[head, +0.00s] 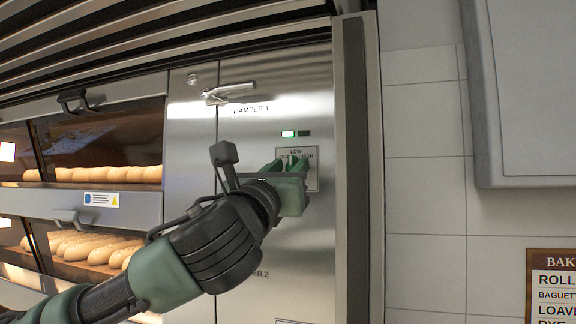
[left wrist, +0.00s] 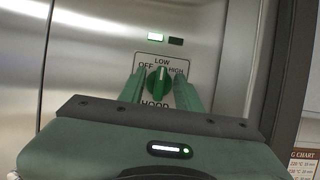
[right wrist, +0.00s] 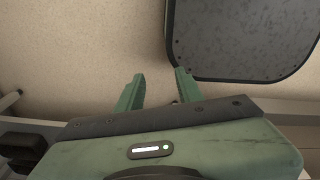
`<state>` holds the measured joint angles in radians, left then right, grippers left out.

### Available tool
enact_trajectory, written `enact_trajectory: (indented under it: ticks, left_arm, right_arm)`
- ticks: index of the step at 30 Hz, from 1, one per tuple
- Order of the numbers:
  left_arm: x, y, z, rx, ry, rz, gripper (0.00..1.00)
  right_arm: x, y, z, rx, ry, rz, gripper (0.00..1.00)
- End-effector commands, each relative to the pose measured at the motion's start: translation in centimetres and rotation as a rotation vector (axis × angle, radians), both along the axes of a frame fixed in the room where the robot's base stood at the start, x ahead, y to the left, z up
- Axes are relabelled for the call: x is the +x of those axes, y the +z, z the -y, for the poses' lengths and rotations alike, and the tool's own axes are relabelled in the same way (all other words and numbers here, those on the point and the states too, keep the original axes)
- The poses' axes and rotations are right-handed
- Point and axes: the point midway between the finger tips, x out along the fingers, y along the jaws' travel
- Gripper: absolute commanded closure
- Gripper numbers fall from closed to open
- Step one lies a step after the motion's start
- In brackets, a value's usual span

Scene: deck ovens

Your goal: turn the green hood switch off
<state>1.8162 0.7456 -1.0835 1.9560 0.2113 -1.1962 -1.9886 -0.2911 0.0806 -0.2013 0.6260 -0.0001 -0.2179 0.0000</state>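The green hood switch (left wrist: 159,80) is a round knob on a plate (left wrist: 140,68) marked OFF, LOW, HIGH and HOOD. Its pale mark points up, towards LOW. Above the plate, the left indicator light (left wrist: 155,37) glows green and the right one (left wrist: 176,41) is dark. My left gripper (head: 285,165) is in front of the plate in the head view. In the left wrist view its open fingers (left wrist: 160,82) stand on either side of the knob, with gaps visible. The gripper hides part of the plate in the head view. My right gripper (right wrist: 157,82) is open and empty, away from the switch.
A damper handle (head: 229,92) sticks out above the switch on the steel panel. Deck ovens with bread loaves (head: 108,174) are at the left. A steel post (head: 358,180) stands right of the panel. A dark-edged panel (right wrist: 243,35) shows in the right wrist view.

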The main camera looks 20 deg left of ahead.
Motion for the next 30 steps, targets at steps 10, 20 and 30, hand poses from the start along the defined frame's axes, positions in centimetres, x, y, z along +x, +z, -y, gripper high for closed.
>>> enact_trajectory:
  ticks: [10, 20, 30]
  left_arm:
    - [0.0, 0.0, 0.0, -0.001, 0.0, 0.0, 1.0]
    - [-0.1, -0.1, 0.1, -0.056, -0.001, -0.001, 1.0]
    - [-0.1, -0.3, 0.2, -0.295, -0.003, -0.009, 1.0]
  right_arm:
    - [-1.3, -0.1, -0.1, 0.0, -0.001, -0.019, 0.64]
    - [-1.3, -0.6, 0.0, 0.0, -0.002, -0.02, 0.64]
    - [-1.3, -2.3, 0.0, -0.001, -0.003, -0.019, 0.64]
